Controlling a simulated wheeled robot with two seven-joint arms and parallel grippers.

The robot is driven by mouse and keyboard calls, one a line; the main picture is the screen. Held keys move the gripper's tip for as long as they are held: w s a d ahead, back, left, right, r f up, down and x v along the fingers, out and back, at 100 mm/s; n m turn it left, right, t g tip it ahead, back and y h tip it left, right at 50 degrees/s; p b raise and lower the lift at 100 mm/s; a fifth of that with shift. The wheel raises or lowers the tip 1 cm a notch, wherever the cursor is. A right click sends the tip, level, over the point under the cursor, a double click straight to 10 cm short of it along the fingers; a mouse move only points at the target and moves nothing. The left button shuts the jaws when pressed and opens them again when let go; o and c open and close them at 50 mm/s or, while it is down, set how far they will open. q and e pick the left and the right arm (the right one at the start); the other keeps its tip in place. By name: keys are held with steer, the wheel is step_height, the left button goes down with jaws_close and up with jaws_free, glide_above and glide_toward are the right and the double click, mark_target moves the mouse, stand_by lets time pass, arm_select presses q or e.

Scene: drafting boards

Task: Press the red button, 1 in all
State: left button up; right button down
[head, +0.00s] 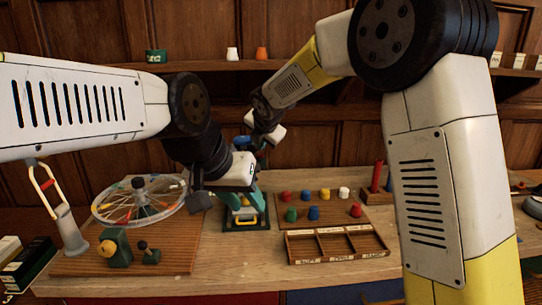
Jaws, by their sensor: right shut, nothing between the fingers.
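Several small coloured pieces stand on a brown board (378,213) in the middle of the table. One red piece (285,196) is at its back left and another red piece (356,211) at its front right. I cannot tell whether either is a button; no other clear red button shows. My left gripper (200,202) hangs left of a teal stand (262,213), apart from the red pieces; its jaw opening is unclear. My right gripper (265,138) is shut and empty, higher up behind the stand, partly hidden by its own wrist.
A spoked wheel (138,199) and a green block with a yellow knob (115,247) are on a board at left. An empty compartment tray (335,244) is in front of the coloured pieces. A red post (376,177) stands at right. My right arm blocks the right side.

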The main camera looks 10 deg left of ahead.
mark_target(260, 156)
steer(key=shift+f, duration=0.1)
steer(key=shift+f, duration=0.3)
steer(key=shift+s+f, duration=0.3)
steer(key=shift+f, duration=0.65)
stand_by(1.1)
steer(key=shift+w+a+r, duration=0.1)
steer(key=shift+a+r, duration=0.15)
steer(key=shift+r, duration=0.45)
step_height(260, 156, up, 4)
steer(key=shift+w+r, duration=0.1)
steer(key=shift+w, duration=0.05)
steer(key=shift+d+r, duration=0.1)
steer(key=shift+r, duration=0.5)
